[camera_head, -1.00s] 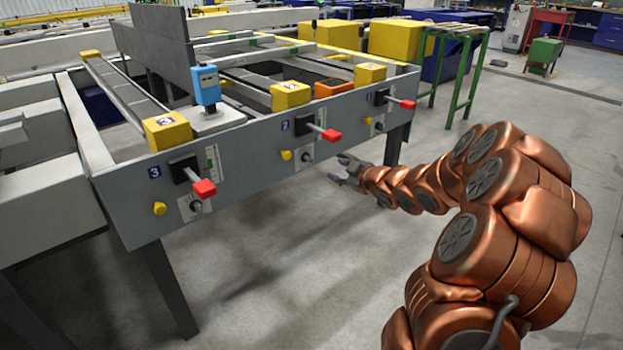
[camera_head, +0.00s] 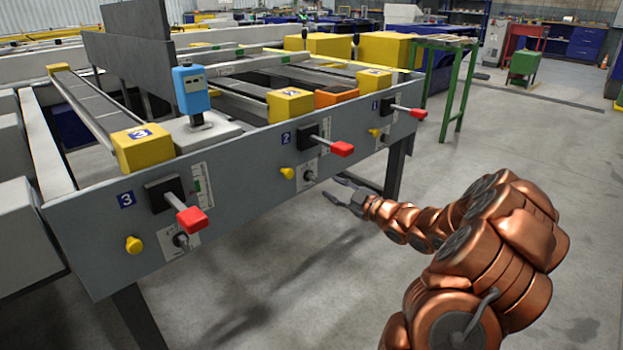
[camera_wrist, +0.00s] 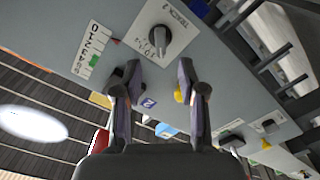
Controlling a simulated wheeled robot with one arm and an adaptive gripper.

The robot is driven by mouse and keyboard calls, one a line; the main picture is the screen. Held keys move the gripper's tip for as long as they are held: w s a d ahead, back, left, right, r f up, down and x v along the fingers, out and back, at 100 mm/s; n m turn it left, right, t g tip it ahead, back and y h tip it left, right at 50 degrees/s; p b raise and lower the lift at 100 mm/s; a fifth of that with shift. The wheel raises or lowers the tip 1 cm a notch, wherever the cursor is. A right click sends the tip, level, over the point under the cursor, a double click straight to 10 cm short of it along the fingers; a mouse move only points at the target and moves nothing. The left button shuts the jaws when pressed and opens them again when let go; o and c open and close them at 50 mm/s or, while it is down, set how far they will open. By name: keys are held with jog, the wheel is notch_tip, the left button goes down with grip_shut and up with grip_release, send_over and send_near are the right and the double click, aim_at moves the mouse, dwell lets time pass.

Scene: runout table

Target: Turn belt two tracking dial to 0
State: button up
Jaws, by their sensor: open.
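The belt two tracking dial (camera_head: 309,175) is a small dark knob on a white plate, low on the grey front panel under the blue 2 label (camera_head: 286,138). In the wrist view the dial (camera_wrist: 158,40) is large, beyond the fingertips, with "TRACK 2" lettering on its plate; I cannot tell its exact setting. My gripper (camera_head: 346,189) is open and empty, right of and slightly below the dial in the head view. In the wrist view my gripper's fingers (camera_wrist: 157,78) are spread, one at each side below the dial, apart from it.
Belt two's red-handled lever (camera_head: 342,149) sticks out above the dial, with a yellow button (camera_head: 287,173) to the dial's left. A numbered scale (camera_wrist: 95,50) with a green mark is near the dial. Belt three's red lever (camera_head: 191,219) projects at left. Floor below is clear.

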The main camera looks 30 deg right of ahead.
aim_at(315, 179)
jog(key=shift+b+x, duration=1.25)
jog(key=shift+x, duration=2.35)
grip_shut()
